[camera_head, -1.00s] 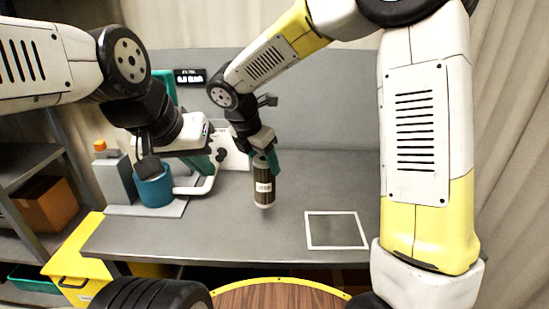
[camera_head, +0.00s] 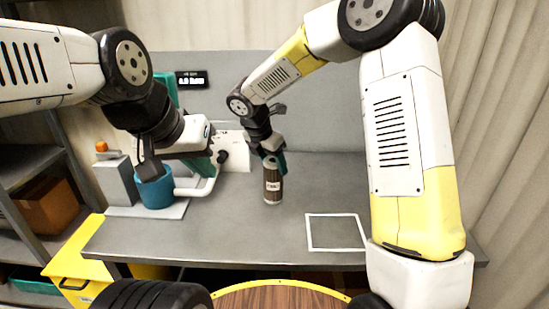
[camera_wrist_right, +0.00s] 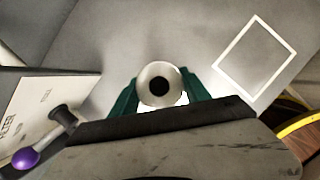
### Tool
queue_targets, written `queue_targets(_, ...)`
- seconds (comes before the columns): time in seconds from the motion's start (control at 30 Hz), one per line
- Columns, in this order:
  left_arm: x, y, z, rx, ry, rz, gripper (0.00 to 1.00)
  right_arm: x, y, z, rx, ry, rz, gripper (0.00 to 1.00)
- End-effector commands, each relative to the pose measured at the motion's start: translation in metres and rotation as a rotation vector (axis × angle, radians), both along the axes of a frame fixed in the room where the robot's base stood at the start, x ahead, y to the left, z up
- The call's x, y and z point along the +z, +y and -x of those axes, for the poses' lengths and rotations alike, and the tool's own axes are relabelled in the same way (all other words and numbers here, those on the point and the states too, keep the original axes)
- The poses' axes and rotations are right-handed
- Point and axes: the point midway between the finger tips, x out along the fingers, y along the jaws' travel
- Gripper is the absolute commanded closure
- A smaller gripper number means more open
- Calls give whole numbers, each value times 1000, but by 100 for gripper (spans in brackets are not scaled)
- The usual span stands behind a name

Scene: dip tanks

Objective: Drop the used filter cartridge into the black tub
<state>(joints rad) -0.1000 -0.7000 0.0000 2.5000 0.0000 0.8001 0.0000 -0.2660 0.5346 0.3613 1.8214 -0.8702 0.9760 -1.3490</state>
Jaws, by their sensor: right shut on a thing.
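The filter cartridge (camera_head: 272,184) is a dark cylinder with a pale label and light ends. My right gripper (camera_head: 274,162) is shut on its upper part and holds it upright over the grey bench. I cannot tell whether its bottom touches the bench. In the right wrist view, the cartridge's pale round end (camera_wrist_right: 160,101) with a dark hole sits between the teal fingers. My left gripper (camera_head: 150,168) is at the left, by the blue container; its fingers are largely hidden. I see no black tub that I can make out.
A white square outline (camera_head: 336,247) marks the right of the bench (camera_head: 230,232). The blue container (camera_head: 157,190) stands at the left, beside a grey box (camera_head: 118,182) and white piping. A yellow bin (camera_head: 75,262) is at lower left. The middle of the bench is clear.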

Motion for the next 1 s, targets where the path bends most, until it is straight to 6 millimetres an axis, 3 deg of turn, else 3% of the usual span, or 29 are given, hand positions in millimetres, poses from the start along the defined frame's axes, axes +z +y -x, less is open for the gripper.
queue_targets(0.1, 0, 0, 0, 0, 0, 0, 100, -2, 0, 0, 0, -1, 1, 100)
queue_targets(0.13, 0, 0, 0, 0, 0, 0, 100, -3, 0, 0, 0, 0, 0, 43)
queue_targets(0.23, 0, 0, 0, 0, 0, 0, 100, -3, 0, 0, 0, 0, 0, 24)
queue_targets(0.67, 0, 0, 0, 0, 0, 0, 100, 6, 1, 1, 0, -1, 0, 24)
queue_targets(1.0, 0, 0, 0, 0, 0, 0, 100, 69, 18, 21, 1, -4, -2, 24)
